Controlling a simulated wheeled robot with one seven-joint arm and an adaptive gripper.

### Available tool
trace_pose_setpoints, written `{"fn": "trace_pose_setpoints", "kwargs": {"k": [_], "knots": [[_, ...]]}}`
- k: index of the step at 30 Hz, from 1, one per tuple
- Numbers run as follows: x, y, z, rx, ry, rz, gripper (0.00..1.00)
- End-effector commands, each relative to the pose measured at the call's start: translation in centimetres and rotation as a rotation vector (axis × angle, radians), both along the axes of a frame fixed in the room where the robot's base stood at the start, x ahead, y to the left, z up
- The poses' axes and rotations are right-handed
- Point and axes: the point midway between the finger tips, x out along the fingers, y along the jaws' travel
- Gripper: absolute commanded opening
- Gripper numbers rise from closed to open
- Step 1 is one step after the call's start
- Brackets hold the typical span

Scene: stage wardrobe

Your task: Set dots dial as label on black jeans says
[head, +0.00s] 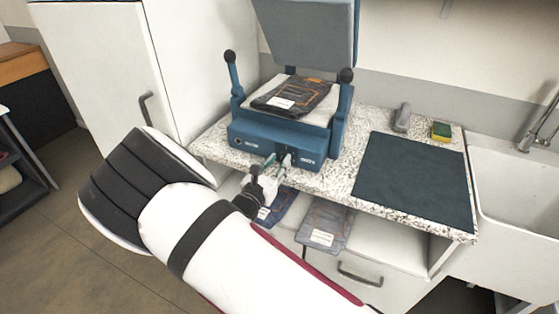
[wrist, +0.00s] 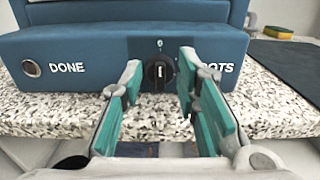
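The dots dial (wrist: 158,73) is a black knob with a light mark, upright in the wrist view, on the front of a blue press (head: 290,140). The word DOTS beside it is partly hidden by a finger. My gripper (wrist: 158,88) is open, its green-padded fingers left and right of the dial in the picture with gaps on both sides; I cannot tell whether the tips reach its depth. A dark garment, seemingly the black jeans (head: 306,96), lies on the press bed. Its white label (head: 281,102) is too small to read.
A DONE button (wrist: 31,68) is left on the press front. The press lid (head: 310,30) stands raised. Folded garments with labels, one grey (head: 325,222), one blue (head: 281,207), lie below the counter. A dark mat (head: 412,180), grey object (head: 402,117) and sponge (head: 441,131) are at right.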

Motion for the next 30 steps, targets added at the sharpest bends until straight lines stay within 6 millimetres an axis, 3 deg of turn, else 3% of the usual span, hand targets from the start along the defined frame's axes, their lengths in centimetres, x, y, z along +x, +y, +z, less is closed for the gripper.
{"fn": "trace_pose_setpoints", "kwargs": {"k": [6,14,18,30], "knots": [[1.2,-0.45,0.04,0.001,0.0,0.0,0.29],[1.26,-0.47,0.03,0.0,0.0,0.0,0.29],[1.25,-0.46,0.04,0.0,0.0,0.0,0.0],[1.25,-0.53,0.04,0.024,-0.009,-0.001,0.0]]}}
